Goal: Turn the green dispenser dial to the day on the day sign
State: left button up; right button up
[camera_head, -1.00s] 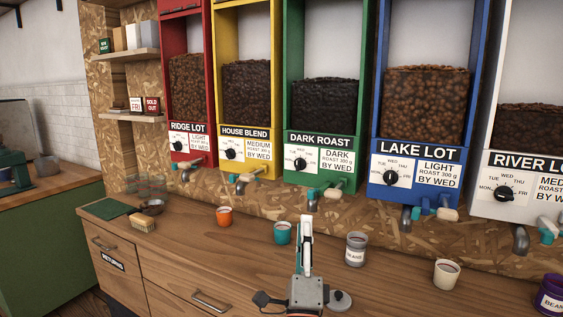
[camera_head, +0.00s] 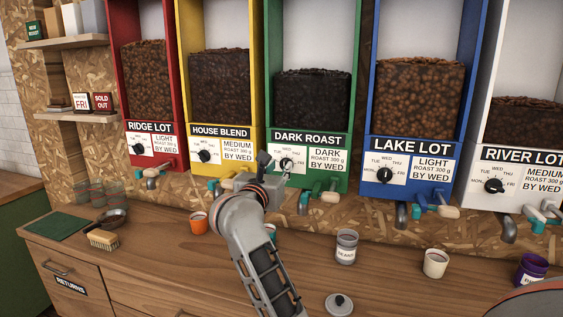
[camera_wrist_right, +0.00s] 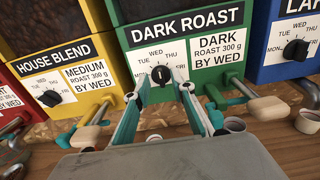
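The green dispenser (camera_head: 309,138) is labelled DARK ROAST. Its dial (camera_head: 286,163) is a black knob on a white plate with day names around it. In the right wrist view the dial (camera_wrist_right: 161,74) shows between and just beyond my fingertips; its pointer seems to point upward, near WED, but is small. My right gripper (camera_wrist_right: 164,91) is open, one finger on each side of the dial, with no clear contact. In the head view my right gripper (camera_head: 272,165) is partly hidden by its wrist. The day sign (camera_head: 82,102) on the left shelf reads FRI. My left gripper is not in view.
The yellow dispenser (camera_head: 221,133) and blue dispenser (camera_head: 413,151) flank the green one. A teal and wooden tap handle (camera_wrist_right: 262,107) sticks out right of my fingers. Several cups, including an orange one (camera_head: 198,226), and a grey lid (camera_head: 339,304) stand on the counter below.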

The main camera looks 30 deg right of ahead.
aim_at(284, 162)
jog(key=x, duration=0.2)
jog(key=shift+w+d, duration=0.2)
jog(key=shift+w, duration=0.05)
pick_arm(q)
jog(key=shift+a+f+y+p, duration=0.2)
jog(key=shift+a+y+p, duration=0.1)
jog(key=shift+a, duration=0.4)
pick_arm(e)
jog(key=shift+w+d, duration=0.5)
jog(key=shift+d, duration=0.05)
grip_shut()
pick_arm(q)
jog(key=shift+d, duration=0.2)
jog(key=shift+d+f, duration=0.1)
